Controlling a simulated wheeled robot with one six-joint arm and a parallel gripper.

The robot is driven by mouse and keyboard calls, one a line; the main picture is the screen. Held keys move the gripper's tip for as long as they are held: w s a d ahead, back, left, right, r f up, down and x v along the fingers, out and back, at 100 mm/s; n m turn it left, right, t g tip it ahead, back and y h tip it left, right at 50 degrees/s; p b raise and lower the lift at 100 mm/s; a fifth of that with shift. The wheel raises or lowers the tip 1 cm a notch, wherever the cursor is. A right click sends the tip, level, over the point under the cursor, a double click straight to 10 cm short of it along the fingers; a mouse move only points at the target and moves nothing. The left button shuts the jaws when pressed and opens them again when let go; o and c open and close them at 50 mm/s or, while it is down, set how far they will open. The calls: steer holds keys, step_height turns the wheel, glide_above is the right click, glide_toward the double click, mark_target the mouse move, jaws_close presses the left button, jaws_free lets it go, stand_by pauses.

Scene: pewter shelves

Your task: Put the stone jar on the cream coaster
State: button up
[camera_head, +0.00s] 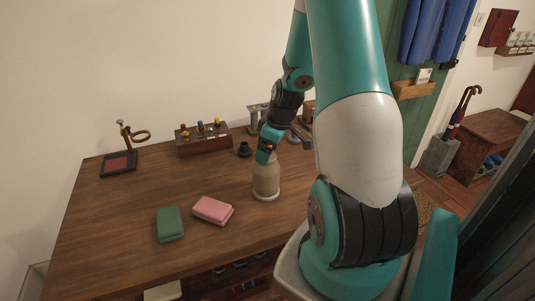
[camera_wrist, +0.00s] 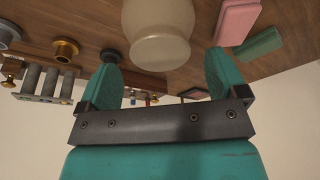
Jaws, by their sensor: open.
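The stone jar (camera_head: 266,178) is beige and rounded and stands upright on the wooden table. A pale, slightly wider ring (camera_head: 267,197) shows at its foot. It looks like the cream coaster under the jar, though I cannot fully tell it from the jar's own base. My gripper (camera_head: 265,157) is just above the jar, at its top. In the wrist view the jar (camera_wrist: 158,22) lies between and just beyond the two teal fingers of my open gripper (camera_wrist: 165,56). I see no clear contact. The coaster is not visible in the wrist view.
A pink block (camera_head: 213,210) and a green block (camera_head: 170,224) lie at the front left of the jar. A small dark pot (camera_head: 244,150), a brown box with coloured knobs (camera_head: 204,138) and a brass-ringed stand (camera_head: 120,163) are behind. The table's left middle is clear.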

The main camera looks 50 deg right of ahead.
steer(key=a+v, duration=0.1)
steer(key=v, duration=0.9)
steer(key=w+a+r+n+g+y, duration=0.1)
steer(key=a+r, duration=0.2)
steer(key=a, duration=0.9)
steer(key=w+a+r+n+y, duration=0.1)
steer(key=a+r, duration=0.2)
steer(key=a, duration=0.8)
steer(key=s+a+r+n+g+y, duration=0.1)
steer(key=s+a+r+n+g, duration=0.1)
steer(key=s+a, duration=1.1)
steer(key=shift+s+a+r, duration=0.25)
steer(key=shift+s+a, duration=0.05)
steer(key=shift+a, duration=0.85)
